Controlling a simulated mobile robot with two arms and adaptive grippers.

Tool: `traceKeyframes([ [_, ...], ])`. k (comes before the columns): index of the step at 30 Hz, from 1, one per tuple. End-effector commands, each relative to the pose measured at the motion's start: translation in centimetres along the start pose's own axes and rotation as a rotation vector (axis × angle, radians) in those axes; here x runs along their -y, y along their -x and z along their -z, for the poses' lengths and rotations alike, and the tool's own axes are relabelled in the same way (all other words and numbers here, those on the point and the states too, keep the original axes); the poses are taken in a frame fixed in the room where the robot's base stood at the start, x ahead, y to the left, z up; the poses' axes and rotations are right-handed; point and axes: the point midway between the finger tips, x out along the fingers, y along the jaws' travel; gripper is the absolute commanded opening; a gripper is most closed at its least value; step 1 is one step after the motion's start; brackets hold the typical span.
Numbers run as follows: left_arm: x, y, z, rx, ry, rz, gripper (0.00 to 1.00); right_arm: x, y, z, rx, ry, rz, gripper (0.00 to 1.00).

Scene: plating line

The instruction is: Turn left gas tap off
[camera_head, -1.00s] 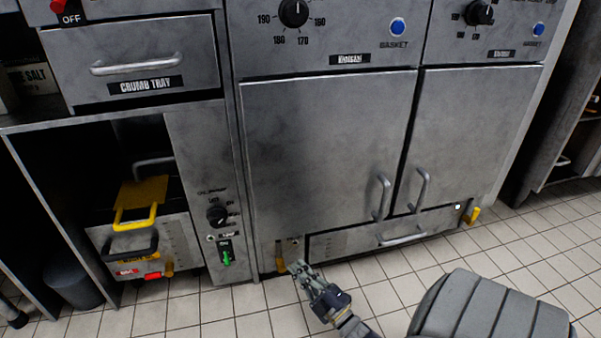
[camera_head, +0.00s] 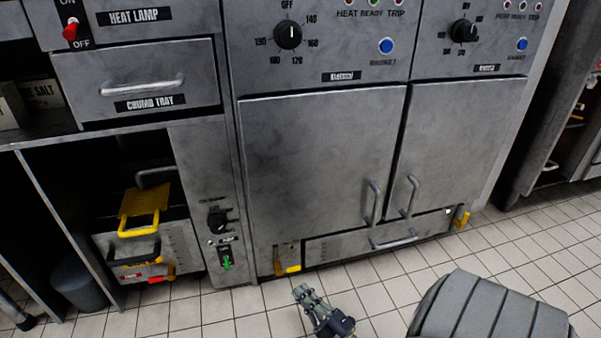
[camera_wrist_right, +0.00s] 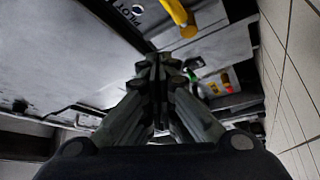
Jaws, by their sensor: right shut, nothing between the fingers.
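The left gas tap (camera_head: 292,269) is a yellow handle low at the left foot of the double-door cabinet. Its bright end points sideways to the right, along the cabinet's bottom edge. The wrist view shows a yellow handle (camera_wrist_right: 180,18) beside a PILOT label, above and apart from my fingertips. My right gripper (camera_head: 303,292) is shut and empty, in front of and below the tap, over the floor tiles. Its closed fingers also fill the middle of the wrist view (camera_wrist_right: 158,75). The right gas tap (camera_head: 461,220) is yellow, at the cabinet's right foot. My left gripper is out of view.
A low drawer front with a handle (camera_head: 394,243) lies between the two taps. Left of the cabinet are a control panel with a green switch (camera_head: 226,262) and an open bay with yellow-handled items (camera_head: 140,225).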

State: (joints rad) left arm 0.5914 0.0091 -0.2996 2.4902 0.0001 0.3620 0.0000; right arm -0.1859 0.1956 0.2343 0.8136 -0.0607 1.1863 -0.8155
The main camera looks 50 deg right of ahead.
Motion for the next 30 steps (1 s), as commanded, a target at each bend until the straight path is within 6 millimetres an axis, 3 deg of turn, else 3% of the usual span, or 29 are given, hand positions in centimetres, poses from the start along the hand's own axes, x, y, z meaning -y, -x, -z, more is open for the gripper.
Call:
traceKeyframes([
  [3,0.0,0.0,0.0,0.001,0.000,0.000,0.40,0.7,1.4,0.3,0.001,0.001,0.002,0.00],
  [10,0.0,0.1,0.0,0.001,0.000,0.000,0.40,1.1,2.2,0.5,0.000,0.001,0.001,0.00],
  [26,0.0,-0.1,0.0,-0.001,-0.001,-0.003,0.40,1.0,2.1,0.6,-0.002,0.000,-0.001,0.00],
  [30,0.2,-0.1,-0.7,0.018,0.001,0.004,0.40,-0.4,0.5,2.5,-0.041,-0.034,-0.023,0.00],
])
